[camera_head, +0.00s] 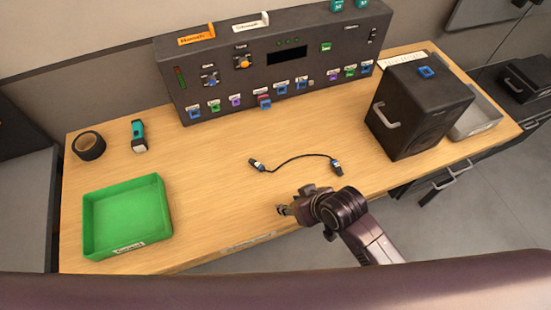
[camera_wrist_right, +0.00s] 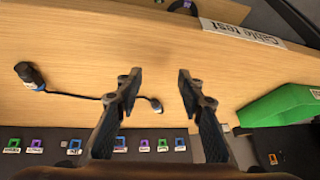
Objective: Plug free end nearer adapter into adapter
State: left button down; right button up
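A dark cable (camera_head: 295,157) lies loosely curved on the table. Its left end (camera_head: 257,165) and right end (camera_head: 336,167) are dark plugs with blue parts, both free. In the right wrist view, one plug (camera_wrist_right: 30,76) is at the left and the other (camera_wrist_right: 155,105) shows between the fingers, farther off. A small red and blue piece (camera_head: 265,101) stands on the panel's lower row; I cannot tell whether it is the adapter. My right gripper (camera_head: 283,210) is open and empty, in front of the cable near the table's front edge. My left gripper is not in view.
A dark panel (camera_head: 222,72) with a row of coloured sockets stands at the back. A black box with a handle (camera_head: 425,112) and a grey tray (camera_head: 478,124) are right. A green tray (camera_head: 160,205), tape roll (camera_head: 88,146) and teal-black tool (camera_head: 138,135) are left.

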jog(key=w+a+r+n+y+p, duration=0.1)
jog(key=w+a+r+n, duration=0.25)
jog(key=w+a, duration=0.25)
jog(key=p, duration=0.1)
send_near(262, 166)
jog(key=shift+n, duration=0.35)
jog(key=b+x, duration=0.7)
jog(key=shift+s, duration=0.1)
jog(key=shift+b+x, duration=0.5)
jog(key=shift+x, duration=0.55)
jog(key=shift+r, duration=0.1)
grip_shut()
notch_tip(262, 166, up, 5)
jog(key=p, duration=0.5)
